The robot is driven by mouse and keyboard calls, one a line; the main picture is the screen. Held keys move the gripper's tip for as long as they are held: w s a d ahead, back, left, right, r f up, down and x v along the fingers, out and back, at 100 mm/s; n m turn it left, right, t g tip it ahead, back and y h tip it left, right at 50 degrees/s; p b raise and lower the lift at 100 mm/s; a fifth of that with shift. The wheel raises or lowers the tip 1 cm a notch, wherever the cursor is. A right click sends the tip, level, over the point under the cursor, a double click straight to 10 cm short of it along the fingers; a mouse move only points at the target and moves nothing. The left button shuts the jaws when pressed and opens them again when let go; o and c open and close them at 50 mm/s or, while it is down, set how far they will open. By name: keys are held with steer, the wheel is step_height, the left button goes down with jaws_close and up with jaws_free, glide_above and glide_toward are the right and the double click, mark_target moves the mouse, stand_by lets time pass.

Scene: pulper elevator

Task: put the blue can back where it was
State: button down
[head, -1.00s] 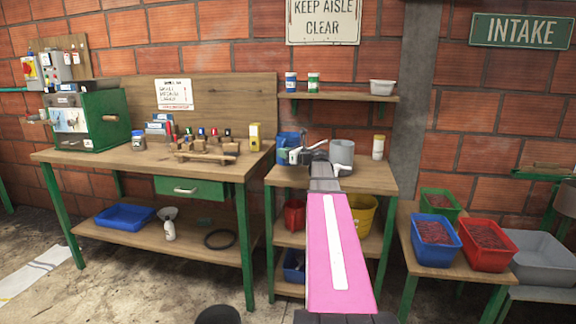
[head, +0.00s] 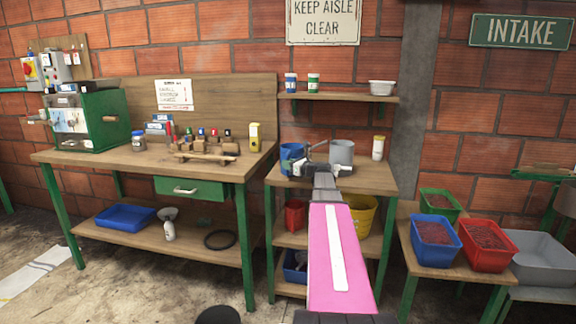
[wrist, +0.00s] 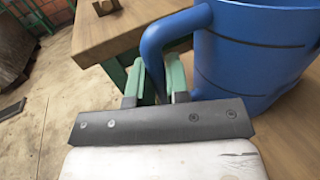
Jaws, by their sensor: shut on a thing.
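The blue can (head: 289,153) is at the left part of the small wooden table's top, beside a grey can (head: 342,152). In the wrist view the blue can (wrist: 262,55) fills the upper right, looks upright, and has a curved blue handle coming down on its left. My gripper (wrist: 158,84) is shut on this handle with its green fingers. In the head view my gripper (head: 314,170) is in front of the two cans and hides part of them. The can is at or just above the wood; I cannot tell if it touches.
A yellow-topped jar (head: 378,147) stands right of the grey can. A wall shelf (head: 345,97) with two small tins and a white tub is above. The workbench (head: 100,160) stands to the left. Bins of red material stand at right.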

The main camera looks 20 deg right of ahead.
steer(key=c, duration=1.1)
jaws_free()
steer(key=shift+f, duration=0.1)
